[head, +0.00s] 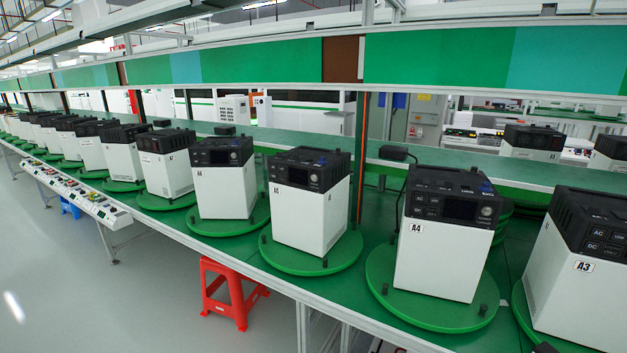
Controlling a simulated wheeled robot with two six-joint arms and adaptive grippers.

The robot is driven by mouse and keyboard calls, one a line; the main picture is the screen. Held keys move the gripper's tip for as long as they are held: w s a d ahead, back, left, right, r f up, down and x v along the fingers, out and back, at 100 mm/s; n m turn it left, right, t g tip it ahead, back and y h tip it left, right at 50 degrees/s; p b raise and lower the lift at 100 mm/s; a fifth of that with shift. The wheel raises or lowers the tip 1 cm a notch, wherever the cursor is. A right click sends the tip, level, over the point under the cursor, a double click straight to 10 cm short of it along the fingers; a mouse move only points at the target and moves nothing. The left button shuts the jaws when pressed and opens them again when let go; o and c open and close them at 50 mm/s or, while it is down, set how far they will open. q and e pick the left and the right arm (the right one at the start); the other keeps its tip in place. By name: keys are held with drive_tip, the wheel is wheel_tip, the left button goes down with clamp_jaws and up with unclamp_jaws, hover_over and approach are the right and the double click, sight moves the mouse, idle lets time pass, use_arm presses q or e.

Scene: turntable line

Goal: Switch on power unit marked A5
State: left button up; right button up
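A row of white power units with black tops stands on round green turntables along the line. The unit second to the left of A3 (309,205) stands between A4 and another unit; its small side label looks like A5 but is hard to read. Its black top has a dark screen and buttons on the panel facing me. It sits upright on its green turntable (342,258). The unit marked A4 (437,252) is to its right, and the unit marked A3 (580,295) is at the right edge, partly cut off. Neither of my grippers is in view.
The unit to the left (225,198) and several more recede leftward. A black adapter (393,152) with a cable lies behind A4. A red stool (231,292) stands under the line's front edge. A control panel bench (90,202) is at left.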

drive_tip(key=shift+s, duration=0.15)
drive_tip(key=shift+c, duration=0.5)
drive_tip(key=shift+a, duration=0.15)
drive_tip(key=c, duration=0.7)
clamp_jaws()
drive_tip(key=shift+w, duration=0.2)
